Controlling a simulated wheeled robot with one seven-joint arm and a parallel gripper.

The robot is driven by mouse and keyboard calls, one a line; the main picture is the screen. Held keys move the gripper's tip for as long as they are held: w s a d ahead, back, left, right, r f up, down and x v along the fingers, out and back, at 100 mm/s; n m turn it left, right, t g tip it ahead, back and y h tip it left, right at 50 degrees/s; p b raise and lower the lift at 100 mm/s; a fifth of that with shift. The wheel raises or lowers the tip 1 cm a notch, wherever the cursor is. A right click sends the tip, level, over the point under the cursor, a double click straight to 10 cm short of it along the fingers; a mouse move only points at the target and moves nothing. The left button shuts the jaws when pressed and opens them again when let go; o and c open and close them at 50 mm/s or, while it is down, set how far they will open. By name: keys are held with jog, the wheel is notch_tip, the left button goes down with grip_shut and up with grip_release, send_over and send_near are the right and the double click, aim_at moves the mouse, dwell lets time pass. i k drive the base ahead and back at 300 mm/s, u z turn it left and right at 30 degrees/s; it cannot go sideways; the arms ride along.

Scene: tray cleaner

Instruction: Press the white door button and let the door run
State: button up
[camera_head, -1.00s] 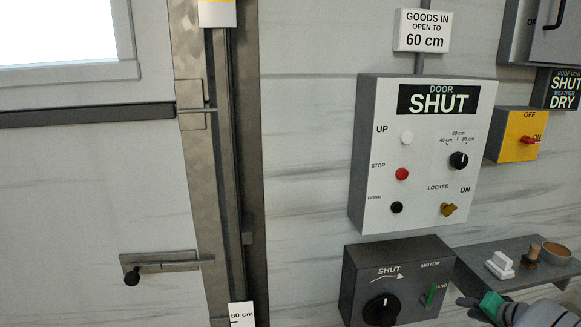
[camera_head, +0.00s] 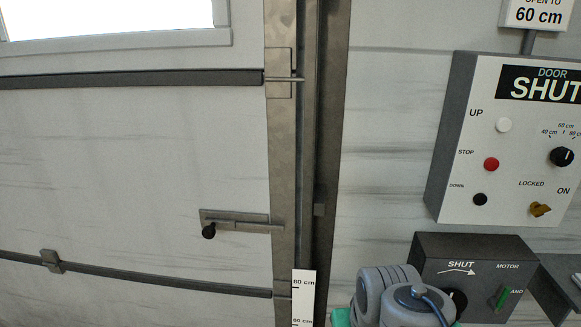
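The white door button (camera_head: 503,125), beside the label UP, is on the upper left of the white control box (camera_head: 452,130). The display (camera_head: 540,84) on that box reads DOOR SHUT. The door (camera_head: 120,160) fills the left of the view. A red STOP button (camera_head: 491,164) and a black DOWN button (camera_head: 480,199) sit below the white one. A yellow key switch (camera_head: 540,209) is between the labels LOCKED and ON. Grey parts of my arm show at the bottom centre, well below the white button. My gripper's fingertips are not in view.
A bolt with a black knob (camera_head: 209,231) on the door reaches the metal post (camera_head: 283,180). A rod crosses the post higher up. The dark motor box (camera_head: 430,250) is below the control box, partly behind my arm. A height scale (camera_head: 304,285) stands beside the post.

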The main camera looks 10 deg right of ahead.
aim_at(504, 125)
jog(key=z, duration=1.3)
